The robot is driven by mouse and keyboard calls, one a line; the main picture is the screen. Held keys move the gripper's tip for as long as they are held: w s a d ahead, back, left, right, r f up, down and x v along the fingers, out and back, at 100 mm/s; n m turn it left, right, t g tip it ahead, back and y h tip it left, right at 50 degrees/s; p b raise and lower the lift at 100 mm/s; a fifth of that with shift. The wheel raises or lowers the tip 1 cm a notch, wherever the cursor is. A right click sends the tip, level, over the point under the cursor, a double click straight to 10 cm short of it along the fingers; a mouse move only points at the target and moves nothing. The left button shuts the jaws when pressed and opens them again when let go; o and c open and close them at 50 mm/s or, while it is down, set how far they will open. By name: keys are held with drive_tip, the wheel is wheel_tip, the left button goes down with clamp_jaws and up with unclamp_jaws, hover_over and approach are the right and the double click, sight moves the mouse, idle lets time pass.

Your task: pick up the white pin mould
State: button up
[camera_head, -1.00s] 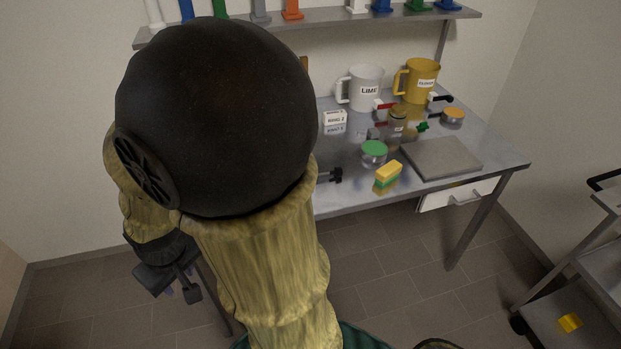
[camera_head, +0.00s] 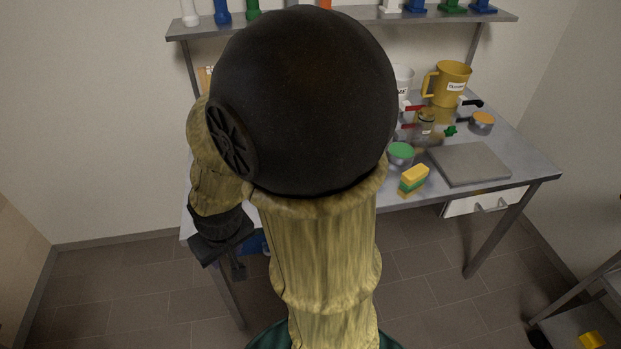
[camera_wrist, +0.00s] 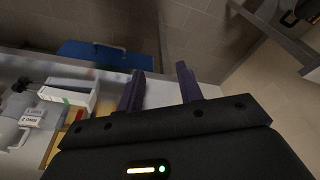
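I cannot pick out the white pin mould with certainty. In the wrist view, small white lettered blocks (camera_wrist: 32,118) lie at the left, beside a white slotted piece (camera_wrist: 68,96); their lettering is too small to read surely. My gripper (camera_wrist: 158,82) is open, its two dark fingers apart with nothing between them. In the head view my gripper (camera_head: 238,268) hangs low at the left end of the table, and my arm hides much of the tabletop.
The metal table (camera_head: 530,168) holds a yellow jug (camera_head: 451,84), a green-lidded jar (camera_head: 401,152), a sponge (camera_head: 413,178) and a grey plate (camera_head: 470,163). A wall shelf (camera_head: 420,17) bears coloured stands. A blue box (camera_wrist: 105,54) shows near my fingers. A cart (camera_head: 580,325) stands right.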

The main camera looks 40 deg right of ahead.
drive_tip(key=w+d+f+m+t+y+b, duration=0.1)
drive_tip(key=w+d+f+m+t, duration=0.15)
drive_tip(key=f+m, duration=0.35)
drive_tip(key=w+d+f+m+t+y+b, duration=0.1)
drive_tip(key=w+f+m+y, duration=0.15)
drive_tip(key=f+m, duration=0.4)
drive_tip(key=w+d+f+m+t+b, duration=0.1)
drive_tip(key=w+d+f+m+t, duration=0.2)
drive_tip(key=f, duration=0.6)
drive_tip(key=d+r+m+t+h+b, duration=0.1)
drive_tip(key=d+r+m+t+h, duration=0.2)
drive_tip(key=d+m+h, duration=0.3)
drive_tip(key=d+r+m+t+h+b, duration=0.1)
drive_tip(key=d+r+m+t+h, duration=0.2)
drive_tip(key=m, duration=1.8)
drive_tip(key=d+h, duration=0.4)
drive_tip(key=d, duration=0.4)
drive_tip(key=shift+s+d+r, duration=0.2)
drive_tip(key=shift+d+r, duration=0.05)
drive_tip(key=shift+d, duration=0.1)
